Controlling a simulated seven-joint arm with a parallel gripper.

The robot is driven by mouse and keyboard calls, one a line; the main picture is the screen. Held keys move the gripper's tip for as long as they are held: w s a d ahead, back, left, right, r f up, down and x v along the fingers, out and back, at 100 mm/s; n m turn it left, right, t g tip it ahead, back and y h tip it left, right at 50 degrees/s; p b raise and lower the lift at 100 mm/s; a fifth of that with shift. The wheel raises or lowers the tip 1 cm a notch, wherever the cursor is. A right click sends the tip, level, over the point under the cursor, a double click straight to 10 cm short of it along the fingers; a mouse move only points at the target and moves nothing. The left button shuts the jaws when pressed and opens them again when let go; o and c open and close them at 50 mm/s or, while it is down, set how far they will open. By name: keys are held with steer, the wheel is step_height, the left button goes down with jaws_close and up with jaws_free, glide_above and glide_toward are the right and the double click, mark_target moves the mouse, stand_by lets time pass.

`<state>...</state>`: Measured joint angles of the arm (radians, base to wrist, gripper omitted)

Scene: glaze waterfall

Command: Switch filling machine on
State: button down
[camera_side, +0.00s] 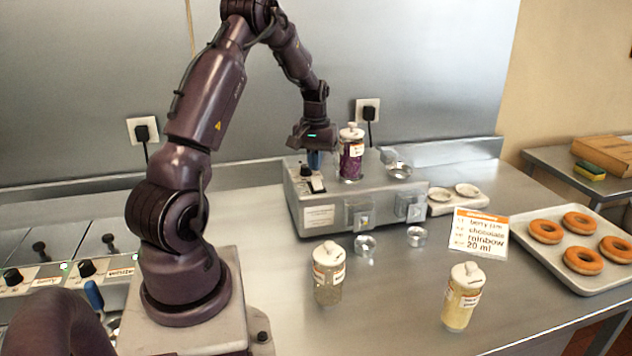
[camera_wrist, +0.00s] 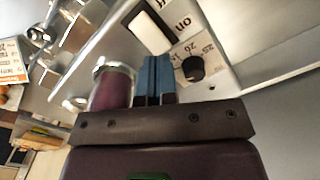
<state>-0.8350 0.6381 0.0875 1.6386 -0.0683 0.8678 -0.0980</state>
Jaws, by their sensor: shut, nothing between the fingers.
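The filling machine (camera_side: 318,215) is a grey metal box in the middle of the bench. On its top left are a black dial (camera_side: 306,171) and a pale rocker switch (camera_side: 317,184). In the wrist view the white rocker switch (camera_wrist: 152,32) has "on" printed beside it, and the dial (camera_wrist: 193,68) has numbers around it. I cannot tell which way the rocker is tipped. My gripper (camera_side: 315,160) points down above this panel, its blue fingers (camera_wrist: 157,75) shut and empty. The fingertips appear close to the dial and switch; contact cannot be told.
A purple-filled jar (camera_side: 351,160) stands on the machine, right of my fingers. Metal cups (camera_side: 365,246) and two lidded jars (camera_side: 328,275) (camera_side: 461,298) stand in front. An order card (camera_side: 480,233) and a doughnut tray (camera_side: 540,261) are at right. A wall plug (camera_side: 368,112) is behind.

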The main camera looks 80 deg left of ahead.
mark_target(314, 179)
steer(key=shift+f, duration=1.45)
stand_by(0.9)
steer(key=shift+r, duration=3.55)
steer(key=shift+s+d+f, duration=0.1)
steer(key=shift+f, duration=0.05)
steer(key=s+d+r+m+t, duration=0.2)
steer(key=d+r+m, duration=0.2)
steer(key=d, duration=0.7)
steer(key=s+d+r+m+t, duration=0.1)
steer(key=s+d+r+m, duration=0.2)
steer(key=d, duration=0.9)
steer(key=s+d+r+m+t, duration=0.2)
steer(key=d+r+m, duration=0.3)
steer(key=d, duration=0.7)
step_height(314, 179, up, 2)
steer(key=shift+s+r+t, duration=0.1)
steer(key=shift+s+t, duration=0.2)
steer(key=shift+s, duration=0.2)
